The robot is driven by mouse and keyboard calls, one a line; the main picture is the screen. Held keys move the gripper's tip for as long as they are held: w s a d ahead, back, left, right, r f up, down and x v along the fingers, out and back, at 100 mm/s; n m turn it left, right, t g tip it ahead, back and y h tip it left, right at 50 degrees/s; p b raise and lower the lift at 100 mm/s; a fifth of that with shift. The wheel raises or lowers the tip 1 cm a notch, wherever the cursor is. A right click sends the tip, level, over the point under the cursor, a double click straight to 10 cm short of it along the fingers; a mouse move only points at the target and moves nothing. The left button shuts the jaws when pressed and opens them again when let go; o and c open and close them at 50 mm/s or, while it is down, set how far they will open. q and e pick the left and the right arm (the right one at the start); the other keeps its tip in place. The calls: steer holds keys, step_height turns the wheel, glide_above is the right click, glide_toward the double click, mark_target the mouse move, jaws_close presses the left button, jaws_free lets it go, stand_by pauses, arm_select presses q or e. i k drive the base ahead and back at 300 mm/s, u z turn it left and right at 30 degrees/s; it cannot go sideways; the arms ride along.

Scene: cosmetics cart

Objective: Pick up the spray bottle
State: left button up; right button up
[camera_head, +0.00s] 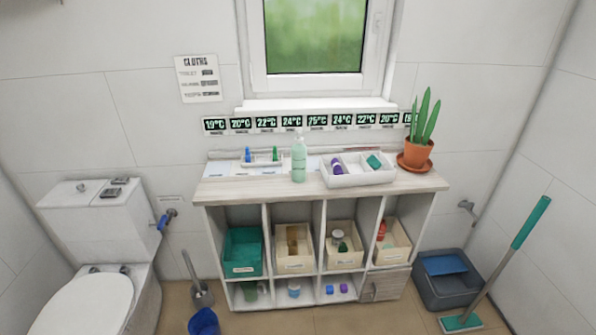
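A pale green bottle with a white pump or spray top (299,158) stands upright on the wooden top of a shelf unit (235,189), near its middle. It is just left of a white divided tray and does not appear to touch it. No other bottle of this kind stands on the top. Neither of my grippers shows in the head view.
The white divided tray (358,181) holds small items. A potted plant (417,152) stands at the right end. A small tray (262,162) with blue and green items is at the back left. A toilet (85,305) stands left; a mop (500,265) leans right.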

mark_target(299, 150)
steer(key=z, duration=1.35)
steer(key=i, duration=2.5)
steer(key=u, duration=1.45)
